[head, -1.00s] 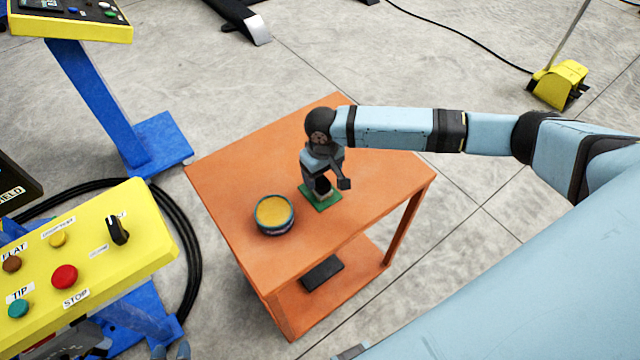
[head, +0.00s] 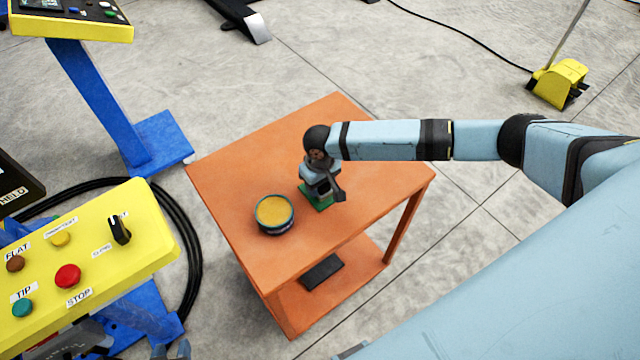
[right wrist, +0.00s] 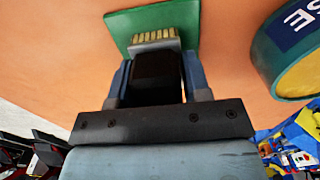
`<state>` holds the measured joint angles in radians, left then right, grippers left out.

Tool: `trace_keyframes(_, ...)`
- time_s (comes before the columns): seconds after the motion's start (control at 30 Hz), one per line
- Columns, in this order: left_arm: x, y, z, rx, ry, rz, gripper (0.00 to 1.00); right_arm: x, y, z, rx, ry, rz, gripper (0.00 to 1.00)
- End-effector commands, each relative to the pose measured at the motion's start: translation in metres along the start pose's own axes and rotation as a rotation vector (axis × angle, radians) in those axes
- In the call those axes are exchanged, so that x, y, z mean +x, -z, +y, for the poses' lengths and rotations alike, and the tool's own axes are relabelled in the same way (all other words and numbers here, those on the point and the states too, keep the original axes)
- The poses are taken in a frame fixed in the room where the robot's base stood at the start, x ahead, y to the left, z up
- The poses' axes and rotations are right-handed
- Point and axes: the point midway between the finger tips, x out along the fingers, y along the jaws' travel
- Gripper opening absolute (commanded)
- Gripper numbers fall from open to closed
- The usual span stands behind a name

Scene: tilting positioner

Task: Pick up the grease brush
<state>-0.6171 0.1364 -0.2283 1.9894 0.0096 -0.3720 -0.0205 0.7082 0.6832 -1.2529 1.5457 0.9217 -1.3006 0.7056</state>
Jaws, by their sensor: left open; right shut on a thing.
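The grease brush (right wrist: 155,38) shows in the right wrist view as pale bristles in a grey ferrule, with a dark block behind it. It is over a green pad (right wrist: 180,14) on the orange cart. My right gripper (head: 322,190) points down at the pad in the head view, and in the right wrist view (right wrist: 156,75) its fingers are shut on the brush's dark block. Whether the brush still touches the pad is unclear. In the head view the gripper mostly hides the brush. My left gripper (head: 171,350) is open at the bottom edge, mostly out of frame.
A round grease tin (head: 275,213) stands left of the pad on the orange cart (head: 330,110). A dark flat object (head: 322,271) lies on its lower shelf. A yellow control box (head: 90,255) is at left, with black cable (head: 190,270) beside it. A yellow pedal (head: 560,84) is far right.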

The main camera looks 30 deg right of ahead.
Motion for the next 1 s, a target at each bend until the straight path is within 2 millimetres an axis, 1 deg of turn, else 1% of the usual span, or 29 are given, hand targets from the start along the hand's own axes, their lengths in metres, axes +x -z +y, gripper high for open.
trace_keyframes(0.27,0.0,0.0,0.001,0.0,-0.002,0.0,0.43,-0.004,0.0,0.0,0.0,0.001,0.001,0.2)
trace_keyframes(0.37,0.0,-0.001,0.001,-0.001,-0.002,0.0,0.43,-0.012,0.0,0.0,0.0,0.001,0.001,0.2)
trace_keyframes(0.47,0.001,-0.001,0.001,-0.001,-0.002,0.0,0.43,-0.027,0.001,0.0,-0.001,0.001,0.003,0.2)
trace_keyframes(0.57,0.002,-0.002,0.001,-0.001,-0.002,0.0,0.43,-0.047,0.001,0.0,0.0,0.001,0.004,0.2)
trace_keyframes(0.8,0.004,-0.005,0.002,-0.002,-0.003,0.0,0.43,-0.109,0.001,0.0,-0.002,0.0,0.004,0.2)
trace_keyframes(1.0,0.005,-0.007,0.003,-0.002,-0.006,0.0,0.43,-0.155,0.001,0.0,0.0,0.001,0.003,0.2)
